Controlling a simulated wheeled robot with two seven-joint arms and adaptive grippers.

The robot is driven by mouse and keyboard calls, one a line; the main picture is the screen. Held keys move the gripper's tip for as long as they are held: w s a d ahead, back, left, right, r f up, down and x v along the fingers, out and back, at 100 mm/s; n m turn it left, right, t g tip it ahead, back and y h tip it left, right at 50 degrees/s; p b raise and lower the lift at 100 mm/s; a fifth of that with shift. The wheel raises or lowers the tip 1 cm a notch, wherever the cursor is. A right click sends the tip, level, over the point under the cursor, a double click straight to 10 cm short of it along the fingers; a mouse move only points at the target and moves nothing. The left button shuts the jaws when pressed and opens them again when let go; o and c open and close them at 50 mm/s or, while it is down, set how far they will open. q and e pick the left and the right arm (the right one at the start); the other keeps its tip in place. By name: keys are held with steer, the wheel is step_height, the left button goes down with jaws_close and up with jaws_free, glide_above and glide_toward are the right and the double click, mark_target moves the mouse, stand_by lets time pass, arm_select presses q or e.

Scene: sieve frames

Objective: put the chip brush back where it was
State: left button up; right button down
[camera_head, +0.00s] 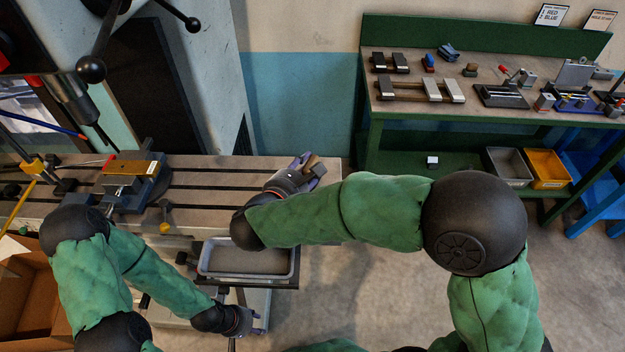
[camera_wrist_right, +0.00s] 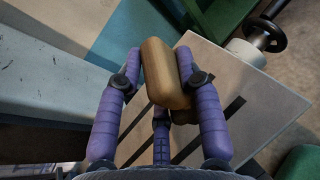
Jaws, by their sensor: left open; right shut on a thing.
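The chip brush (camera_head: 313,163) shows as a tan wooden block in my right gripper (camera_head: 303,168), over the right end of the slotted machine table (camera_head: 215,172). In the right wrist view the wooden block of the brush (camera_wrist_right: 166,75) sits between the purple fingers of my right gripper (camera_wrist_right: 158,58), which are shut on it. The table's slots show below it. The bristles are not clearly visible. My left gripper (camera_head: 250,322) is open and empty, low in front of the machine, below the grey tray.
A shallow grey tray (camera_head: 248,275) sits in front of the table. A green workbench (camera_head: 480,75) with several fixtures stands at back right, with grey (camera_head: 508,165) and yellow (camera_head: 547,168) bins below. A cardboard box (camera_head: 35,310) is at lower left.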

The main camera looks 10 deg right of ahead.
steer(key=w+f, duration=0.1)
steer(key=d+f, duration=0.1)
steer(key=w+d+f+b, duration=0.1)
steer(key=f, duration=0.1)
steer(key=shift+w, duration=0.35)
steer(key=f, duration=0.1)
steer(key=f+b, duration=0.1)
steer(key=f, duration=0.2)
steer(key=shift+w+d, duration=0.1)
steer(key=shift+w, duration=0.15)
steer(key=shift+r, duration=0.15)
steer(key=shift+f+b, duration=0.2)
steer(key=shift+b, duration=0.25)
steer(key=c, duration=0.8)
jaws_free()
steer(key=shift+r, duration=0.1)
